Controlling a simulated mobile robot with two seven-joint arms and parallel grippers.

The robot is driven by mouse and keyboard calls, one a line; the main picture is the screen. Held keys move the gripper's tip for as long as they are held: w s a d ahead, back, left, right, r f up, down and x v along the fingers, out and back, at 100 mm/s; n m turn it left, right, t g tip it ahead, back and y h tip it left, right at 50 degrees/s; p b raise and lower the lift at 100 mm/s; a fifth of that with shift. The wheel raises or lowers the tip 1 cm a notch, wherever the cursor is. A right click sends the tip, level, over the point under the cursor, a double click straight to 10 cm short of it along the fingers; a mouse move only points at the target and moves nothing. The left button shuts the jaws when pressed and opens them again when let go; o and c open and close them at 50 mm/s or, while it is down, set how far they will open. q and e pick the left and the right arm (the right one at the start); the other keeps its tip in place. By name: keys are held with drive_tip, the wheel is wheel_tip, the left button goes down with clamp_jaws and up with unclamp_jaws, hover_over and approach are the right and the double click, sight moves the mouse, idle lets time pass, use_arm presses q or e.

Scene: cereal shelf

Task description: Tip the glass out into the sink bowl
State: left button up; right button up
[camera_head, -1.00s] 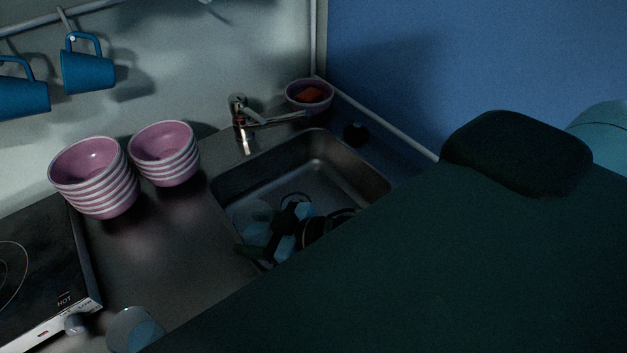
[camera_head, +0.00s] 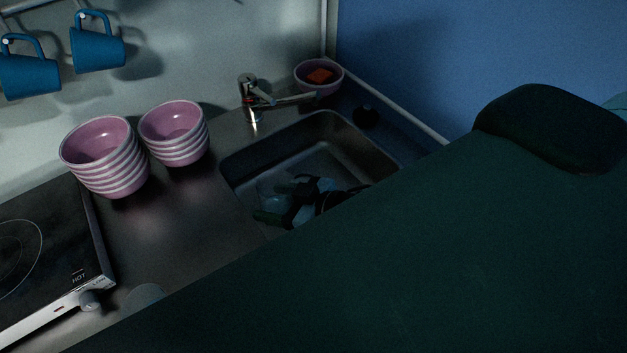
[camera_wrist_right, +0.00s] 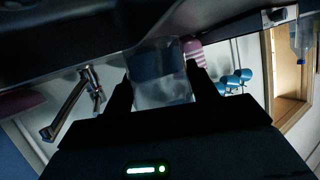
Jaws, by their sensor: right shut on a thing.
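My right gripper (camera_head: 300,197) is over the sink bowl (camera_head: 240,163) in the head view, partly hidden by my dark arm. It is shut on a clear glass (camera_head: 270,192). In the right wrist view the glass (camera_wrist_right: 160,95) sits between the two dark fingers of the gripper (camera_wrist_right: 163,88). That view has the counter along its top, so the wrist looks rolled over. The glass's exact tilt and any contents cannot be made out. My left gripper is not in view.
A tap (camera_head: 255,100) stands behind the sink. A pink bowl with an orange-red thing (camera_head: 320,75) sits in the back corner. Two stacks of pink bowls (camera_head: 103,160) stand left of the sink. A hob (camera_head: 40,260) and a clear rounded object (camera_head: 143,298) are at lower left.

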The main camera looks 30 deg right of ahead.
sight(289, 192)
drive_tip(key=shift+w+d+r+m+y, duration=0.1)
drive_tip(key=shift+d+r+m+y, duration=0.15)
drive_tip(key=shift+d+m+y, duration=0.05)
drive_tip(key=shift+w+d+f+m+y, duration=0.3)
drive_tip(key=shift+d+m+y, duration=0.2)
drive_tip(key=shift+m, duration=0.2)
drive_tip(key=shift+w+d+f+m+y, duration=0.15)
drive_tip(key=shift+d+f+m+y, duration=0.3)
drive_tip(key=shift+m, duration=0.25)
drive_tip(key=shift+w+d+r+m+y, duration=0.15)
drive_tip(key=shift+d+r+m+y, duration=0.1)
drive_tip(key=shift+d+r+m, duration=0.25)
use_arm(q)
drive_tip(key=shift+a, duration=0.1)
use_arm(e)
drive_tip(key=shift+f+m, duration=0.15)
drive_tip(key=shift+m, duration=0.15)
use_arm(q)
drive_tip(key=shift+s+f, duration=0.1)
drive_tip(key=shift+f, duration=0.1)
use_arm(e)
drive_tip(key=shift+f+y, duration=0.1)
drive_tip(key=shift+y, duration=0.2)
use_arm(q)
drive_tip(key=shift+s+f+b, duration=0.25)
drive_tip(key=shift+b, duration=0.05)
use_arm(e)
drive_tip(key=shift+f+m, duration=0.1)
drive_tip(key=shift+m, duration=0.3)
